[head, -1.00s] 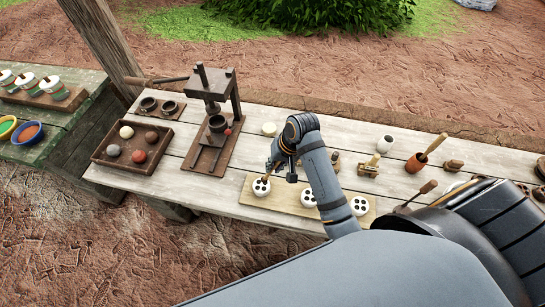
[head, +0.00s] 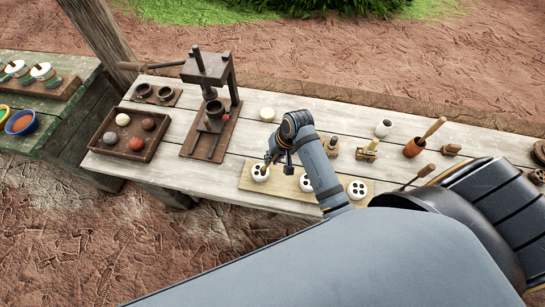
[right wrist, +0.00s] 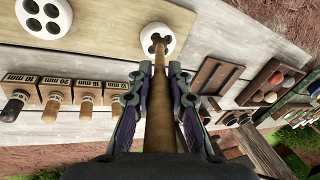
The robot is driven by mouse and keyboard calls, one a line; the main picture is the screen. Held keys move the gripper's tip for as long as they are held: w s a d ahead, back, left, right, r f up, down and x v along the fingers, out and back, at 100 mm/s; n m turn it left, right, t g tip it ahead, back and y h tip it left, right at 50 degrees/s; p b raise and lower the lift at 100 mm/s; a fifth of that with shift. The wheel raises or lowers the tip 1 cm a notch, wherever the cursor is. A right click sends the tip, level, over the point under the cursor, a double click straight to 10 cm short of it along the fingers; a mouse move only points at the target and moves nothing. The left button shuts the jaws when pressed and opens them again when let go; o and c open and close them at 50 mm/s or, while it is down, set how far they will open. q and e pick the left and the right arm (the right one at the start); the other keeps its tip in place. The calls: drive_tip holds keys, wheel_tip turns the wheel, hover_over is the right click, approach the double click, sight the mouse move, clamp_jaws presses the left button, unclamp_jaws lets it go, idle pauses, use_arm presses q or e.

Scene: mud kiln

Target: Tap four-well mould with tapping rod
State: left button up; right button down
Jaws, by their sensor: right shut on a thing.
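My right gripper (head: 277,157) is shut on the wooden tapping rod (right wrist: 160,108), which points away from the gripper in the right wrist view. The rod's far tip overlaps a round white four-well mould (right wrist: 152,29) with dark wells; I cannot tell whether it touches. In the head view this mould (head: 260,175) sits at the left end of a pale board (head: 284,190). Two similar moulds sit on the same board, one in the middle (head: 306,184), partly behind my right arm, and one at the right (head: 357,189). My left gripper is out of view.
A dark press (head: 209,75) and a tray of coloured balls (head: 108,150) stand to the left. Wooden-handled tools in a rack marked in mm (right wrist: 85,94) lie near the board.

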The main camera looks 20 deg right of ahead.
drive_tip(key=shift+f, duration=0.15)
drive_tip(key=shift+f, duration=0.8)
drive_tip(key=shift+s+f, duration=0.15)
drive_tip(key=shift+f, duration=0.05)
drive_tip(key=shift+w+r, duration=0.2)
drive_tip(key=shift+r, duration=2.85)
